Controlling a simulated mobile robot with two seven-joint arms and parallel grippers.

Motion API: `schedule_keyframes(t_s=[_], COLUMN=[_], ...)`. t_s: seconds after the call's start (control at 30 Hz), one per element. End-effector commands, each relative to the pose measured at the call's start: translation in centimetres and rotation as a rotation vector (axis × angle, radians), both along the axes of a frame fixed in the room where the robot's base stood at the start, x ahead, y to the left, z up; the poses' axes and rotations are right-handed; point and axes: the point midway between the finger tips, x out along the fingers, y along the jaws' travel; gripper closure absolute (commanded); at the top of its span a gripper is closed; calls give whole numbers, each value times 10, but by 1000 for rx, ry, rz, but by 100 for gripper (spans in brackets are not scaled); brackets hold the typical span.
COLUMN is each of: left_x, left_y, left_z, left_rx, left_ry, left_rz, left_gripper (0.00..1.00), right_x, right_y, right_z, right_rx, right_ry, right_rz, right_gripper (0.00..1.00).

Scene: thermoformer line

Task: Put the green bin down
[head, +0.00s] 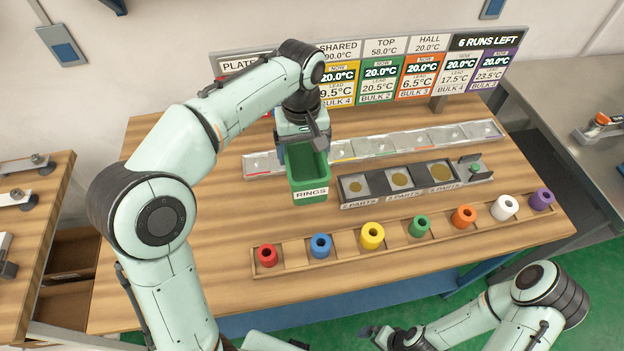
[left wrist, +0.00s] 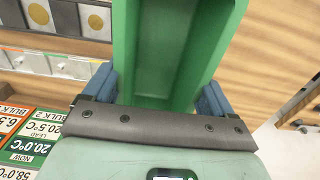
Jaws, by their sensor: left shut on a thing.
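The green bin (head: 311,188), labelled RINGS, is left of the black parts tray and in front of the strip of clear compartments. My left gripper (head: 300,142) is shut on its back end. In the left wrist view the empty inside of the green bin (left wrist: 175,50) shows between the two blue-grey fingers (left wrist: 162,95). The bin looks upright. I cannot tell whether its bottom touches the wooden table (head: 200,230). My right gripper (head: 380,336) is low at the bottom edge, away from the bin, and its jaws are too unclear to read.
The black parts tray (head: 378,199) stands close right of the bin. The clear strip (head: 262,172) runs behind. A wooden rack (head: 340,260) with several coloured rings lies in front. Temperature signs (head: 380,70) stand at the back. The table's left part is clear.

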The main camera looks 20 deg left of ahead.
Motion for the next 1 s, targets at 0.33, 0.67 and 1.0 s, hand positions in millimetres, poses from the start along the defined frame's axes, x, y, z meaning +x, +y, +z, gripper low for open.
schedule_keyframes(t_s=[0.33,0.67,1.0], left_x=[-1,-1,0], left_y=[0,0,0], left_z=[-93,-128,-155], left_rx=[0,1,0], left_ry=[5,3,-1], left_rz=[1,1,1], left_gripper=[55,55,55], right_x=[-20,-23,-25], right_y=[0,0,0], right_z=[-23,-28,-31], right_rx=[0,0,0], right_ry=[22,26,28], right_rz=[0,0,0], right_gripper=[0,0,0])
